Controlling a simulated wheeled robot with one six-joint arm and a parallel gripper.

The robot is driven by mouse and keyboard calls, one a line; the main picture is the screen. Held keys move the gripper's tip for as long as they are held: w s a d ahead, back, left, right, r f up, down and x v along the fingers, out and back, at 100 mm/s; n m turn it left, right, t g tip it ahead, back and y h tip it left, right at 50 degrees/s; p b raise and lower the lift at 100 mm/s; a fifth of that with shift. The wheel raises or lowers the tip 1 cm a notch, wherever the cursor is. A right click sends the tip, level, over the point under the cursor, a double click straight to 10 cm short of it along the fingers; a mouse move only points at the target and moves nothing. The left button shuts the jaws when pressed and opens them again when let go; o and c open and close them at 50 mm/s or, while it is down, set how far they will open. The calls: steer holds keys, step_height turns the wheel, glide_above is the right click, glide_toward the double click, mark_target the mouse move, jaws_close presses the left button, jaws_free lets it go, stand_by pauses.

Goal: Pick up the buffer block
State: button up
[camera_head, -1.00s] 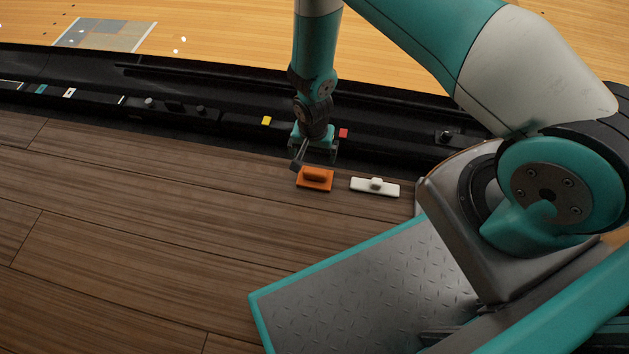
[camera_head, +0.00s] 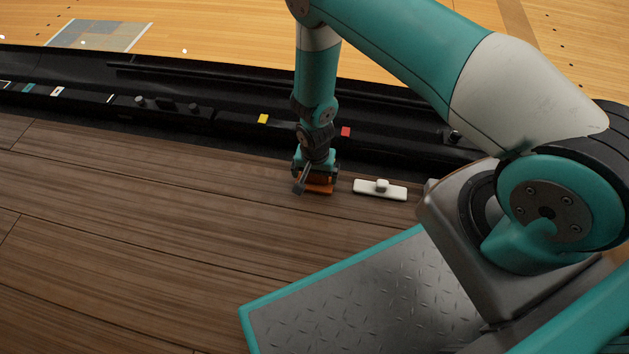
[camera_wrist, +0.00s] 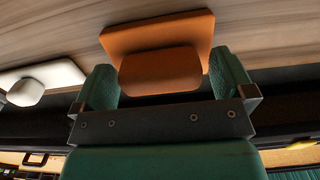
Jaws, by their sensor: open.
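The orange block with a raised handle, which I take to be the buffer block (camera_head: 320,189), lies on the wooden floor beside the black ledge. In the head view my gripper (camera_head: 317,182) is directly over it and hides much of it. In the wrist view the orange block (camera_wrist: 160,35) fills the top middle. Its rounded handle (camera_wrist: 160,70) shows between the two teal fingers of my gripper (camera_wrist: 168,80). The fingers are apart, one on each side of the handle, with a small gap at the right. I cannot tell whether the left finger touches it.
A white block with a knob (camera_head: 380,190) lies just right of the orange block. The black ledge (camera_head: 220,125) runs behind, with a yellow square (camera_head: 263,118) and a red square (camera_head: 346,131). My own base plate is in front. The floor to the left is clear.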

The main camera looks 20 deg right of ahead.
steer(key=shift+r, duration=0.1)
steer(key=c, duration=0.9)
steer(key=shift+o, duration=0.2)
step_height(320, 180, up, 20)
steer(key=p, duration=1.1)
